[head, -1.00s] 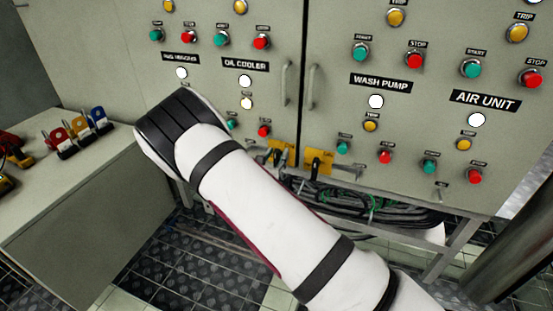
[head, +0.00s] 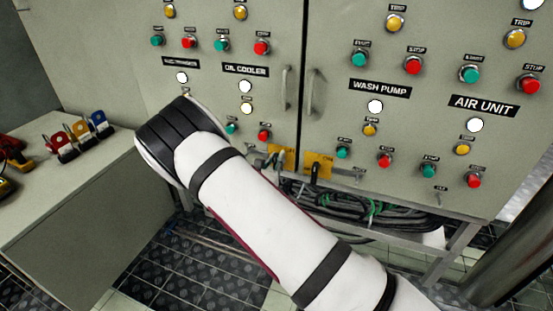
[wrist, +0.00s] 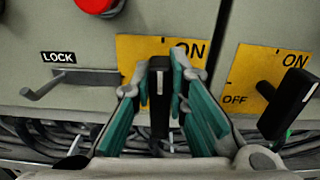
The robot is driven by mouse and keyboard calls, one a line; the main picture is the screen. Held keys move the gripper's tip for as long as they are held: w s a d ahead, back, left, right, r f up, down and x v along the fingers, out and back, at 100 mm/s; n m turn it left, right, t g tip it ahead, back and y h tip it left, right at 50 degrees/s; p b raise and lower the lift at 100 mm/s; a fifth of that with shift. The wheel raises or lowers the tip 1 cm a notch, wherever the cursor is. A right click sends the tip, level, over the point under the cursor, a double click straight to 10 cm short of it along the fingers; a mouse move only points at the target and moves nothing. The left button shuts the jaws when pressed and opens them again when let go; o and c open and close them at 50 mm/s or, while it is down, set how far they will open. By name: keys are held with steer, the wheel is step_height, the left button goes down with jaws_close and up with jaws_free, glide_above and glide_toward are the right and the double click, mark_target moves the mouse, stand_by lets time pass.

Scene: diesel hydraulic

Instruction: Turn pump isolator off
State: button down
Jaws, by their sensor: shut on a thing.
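In the wrist view, my gripper (wrist: 160,85) is shut around a black switch handle (wrist: 159,110), one teal-padded finger on each side. The handle stands upright with a white mark near its top, in front of a yellow plate (wrist: 140,50). ON is readable at the plate's upper right; any OFF mark there is hidden by my fingers. A second black handle (wrist: 290,105) stands to the right, tilted, on a yellow plate (wrist: 250,75) marked ON and OFF. In the head view the two plates show as left (head: 283,158) and right (head: 318,163). No pump isolator label is readable.
A metal lock bar (wrist: 75,82) under a LOCK label is left of the held handle, with a red button (wrist: 99,4) above. Cables (head: 350,205) hang below the cabinet. Coloured padlocks (head: 80,130) stand on the bench (head: 75,190) at left.

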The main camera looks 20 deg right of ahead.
steer(key=n+p, duration=0.1)
steer(key=n, duration=0.1)
steer(key=n+p, duration=0.1)
steer(key=p, duration=0.1)
steer(key=shift+w+a+n, duration=0.15)
steer(key=shift+a+n, duration=0.15)
steer(key=shift+n, duration=0.1)
steer(key=shift+w+a+f+n+p, duration=0.15)
steer(key=shift+f+n+p, duration=0.35)
steer(key=shift+n, duration=1.75)
steer(key=shift+w+a+f+n+p, duration=0.15)
steer(key=shift+n+p, duration=0.7)
steer(key=shift+n, duration=1.35)
steer(key=shift+w+a+f+n+p, duration=0.15)
steer(key=shift+f+n+p, duration=0.4)
steer(key=shift+n, duration=1.7)
steer(key=shift+r, duration=0.1)
steer(key=c, duration=1.6)
jaws_free()
steer(key=shift+o, duration=0.2)
